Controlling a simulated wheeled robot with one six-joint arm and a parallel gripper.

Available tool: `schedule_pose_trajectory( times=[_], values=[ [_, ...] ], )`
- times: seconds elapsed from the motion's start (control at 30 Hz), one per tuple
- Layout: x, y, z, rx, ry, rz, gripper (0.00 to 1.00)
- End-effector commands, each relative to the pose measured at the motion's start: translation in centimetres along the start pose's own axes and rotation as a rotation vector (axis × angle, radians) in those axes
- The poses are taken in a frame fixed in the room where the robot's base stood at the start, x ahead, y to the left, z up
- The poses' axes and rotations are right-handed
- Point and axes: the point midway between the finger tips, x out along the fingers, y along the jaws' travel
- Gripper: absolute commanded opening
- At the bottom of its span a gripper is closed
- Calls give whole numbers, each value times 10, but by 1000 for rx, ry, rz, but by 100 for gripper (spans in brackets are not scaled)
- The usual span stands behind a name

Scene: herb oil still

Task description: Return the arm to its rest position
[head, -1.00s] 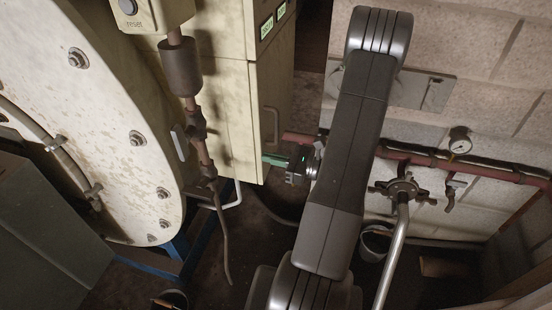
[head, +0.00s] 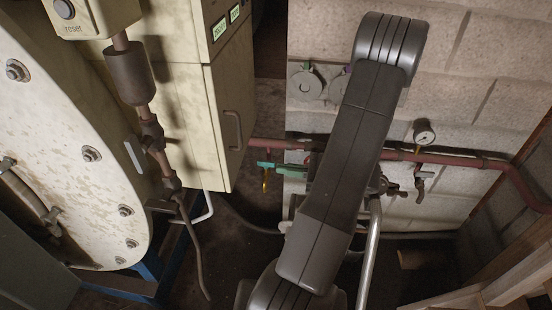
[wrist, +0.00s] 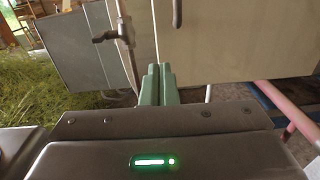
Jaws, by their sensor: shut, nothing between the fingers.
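My gripper (wrist: 159,70) shows in the wrist view, its two pale green fingers pressed together with nothing between them. The fingers point toward a pale cabinet front and stand in front of its lower edge. In the head view my dark grey arm (head: 345,170) rises from the bottom and bends at the top, in front of the block wall.
A red pipe (head: 455,159) with a gauge (head: 424,133) runs along the block wall. A cream cabinet (head: 180,120) and a large round bolted vessel (head: 75,150) stand left. A wooden frame (head: 490,292) is lower right. The wrist view shows a grey panel (wrist: 88,50) and grass (wrist: 50,95).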

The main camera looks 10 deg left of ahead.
Motion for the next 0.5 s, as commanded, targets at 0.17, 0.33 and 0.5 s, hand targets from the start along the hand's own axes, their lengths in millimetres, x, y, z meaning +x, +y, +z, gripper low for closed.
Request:
schedule_pose_trajectory(
  times=[0.17,0.33,0.5],
  values=[
    [-3,0,0,0,0,-1,0],
    [-2,0,0,0,0,0,0],
    [6,0,1,1,0,2,0]
  ],
)
